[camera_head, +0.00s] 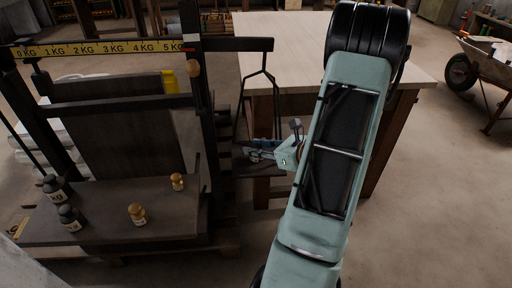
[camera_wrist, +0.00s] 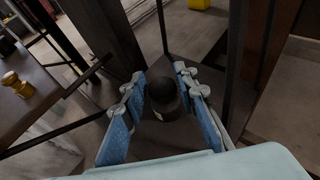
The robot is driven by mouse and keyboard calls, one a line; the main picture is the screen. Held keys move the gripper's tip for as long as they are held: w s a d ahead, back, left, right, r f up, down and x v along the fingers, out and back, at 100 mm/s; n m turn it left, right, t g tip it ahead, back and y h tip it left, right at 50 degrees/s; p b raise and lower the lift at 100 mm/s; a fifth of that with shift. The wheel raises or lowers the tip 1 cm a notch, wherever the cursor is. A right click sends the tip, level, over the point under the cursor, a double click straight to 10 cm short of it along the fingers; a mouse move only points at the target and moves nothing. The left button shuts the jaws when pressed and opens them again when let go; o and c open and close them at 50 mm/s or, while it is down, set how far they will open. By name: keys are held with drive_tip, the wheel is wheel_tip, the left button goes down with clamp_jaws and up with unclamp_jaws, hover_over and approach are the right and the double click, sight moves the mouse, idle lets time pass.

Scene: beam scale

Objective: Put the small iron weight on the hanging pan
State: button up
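A small dark iron weight (camera_wrist: 163,98) stands upright between my gripper's fingers in the wrist view. It appears to rest on the dark hanging pan (camera_wrist: 190,45). My gripper (camera_wrist: 160,85) is open, with a blue-padded finger on either side of the weight and narrow gaps showing. In the head view the hanging pan (camera_head: 245,169) hangs by thin rods from the right end of the beam. My gripper (camera_head: 262,152) is over it there, reaching in from the right. The weight cannot be made out in the head view.
The scale platform (camera_head: 100,233) holds two dark weights (camera_head: 55,188) (camera_head: 70,217) and two brass weights (camera_head: 137,213) (camera_head: 177,181). The marked beam (camera_head: 100,49) runs above it. A wooden table (camera_head: 285,40) stands behind the pan. The pan's rods are close around my gripper.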

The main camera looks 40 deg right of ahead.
drive_tip(key=shift+r, duration=0.15)
drive_tip(key=shift+s+d+r, duration=0.15)
drive_tip(key=shift+s, duration=0.15)
drive_tip(key=p+v, duration=0.3)
drive_tip(key=v, duration=0.8)
drive_tip(key=shift+s, duration=0.2)
